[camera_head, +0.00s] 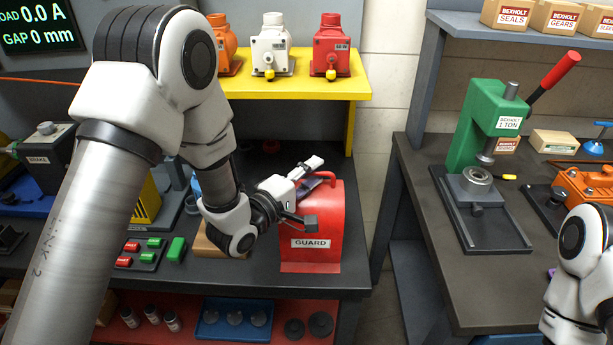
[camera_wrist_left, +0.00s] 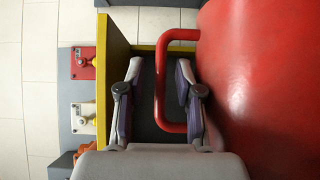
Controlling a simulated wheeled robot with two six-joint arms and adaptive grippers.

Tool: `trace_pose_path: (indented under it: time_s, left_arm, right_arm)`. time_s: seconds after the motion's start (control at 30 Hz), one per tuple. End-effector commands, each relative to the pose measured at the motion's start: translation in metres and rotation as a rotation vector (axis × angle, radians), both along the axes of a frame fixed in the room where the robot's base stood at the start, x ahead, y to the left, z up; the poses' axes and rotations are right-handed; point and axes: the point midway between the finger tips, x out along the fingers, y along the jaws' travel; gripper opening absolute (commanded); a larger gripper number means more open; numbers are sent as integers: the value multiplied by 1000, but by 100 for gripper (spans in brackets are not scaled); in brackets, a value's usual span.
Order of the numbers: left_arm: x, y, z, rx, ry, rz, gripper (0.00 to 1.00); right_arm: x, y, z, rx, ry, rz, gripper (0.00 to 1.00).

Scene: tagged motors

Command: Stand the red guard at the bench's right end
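The red guard (camera_head: 335,215), a rounded-top housing with a white GUARD label, stands upright on the dark bench (camera_head: 225,275) near its right end. In the left wrist view the guard (camera_wrist_left: 260,90) fills the right side, with its red bar handle (camera_wrist_left: 161,85) to the left of its body. My left gripper (camera_head: 314,172) is at the guard's top. In the left wrist view its fingers (camera_wrist_left: 159,72) are apart, one on each side of the handle bar, with gaps showing; it is open. My right arm shows at the lower right, but its gripper is out of view.
A yellow shelf (camera_head: 300,86) holding orange, white and red motors is behind the guard. Red and green buttons (camera_head: 150,250) are left of it. A gap separates this bench from the right one, which carries a green press (camera_head: 485,125).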

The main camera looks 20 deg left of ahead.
Motion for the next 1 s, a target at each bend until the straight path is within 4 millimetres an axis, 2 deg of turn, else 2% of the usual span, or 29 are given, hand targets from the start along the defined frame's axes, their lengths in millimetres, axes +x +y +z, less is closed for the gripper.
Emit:
trace_pose_path:
  time_s: [0.17, 0.37, 0.47, 0.53, 0.7, 0.83, 1.0]
  left_arm:
    - [-17, 8, -1, -3, 1, 2, 35]
    - [-64, 29, -2, -8, 2, 5, 35]
    - [-87, 38, 1, -9, 3, 5, 35]
    - [-92, 39, 12, -2, 5, -2, 35]
    - [-100, 43, 12, 0, 5, -3, 35]
    - [-107, 45, 9, -1, 4, -2, 35]
    - [-111, 47, 3, 0, 1, 1, 35]
  right_arm:
    - [0, 0, -8, 0, 0, 0, 0]
    - [0, 0, -24, 0, 0, 0, 0]
    - [0, 0, -23, 0, 0, 0, 0]
    - [0, 0, 2, 0, 1, 0, 0]
    - [0, 0, 40, 0, -1, 0, 0]
    - [0, 0, 57, 0, 0, 0, 0]
    - [0, 0, 61, 0, 0, 0, 0]
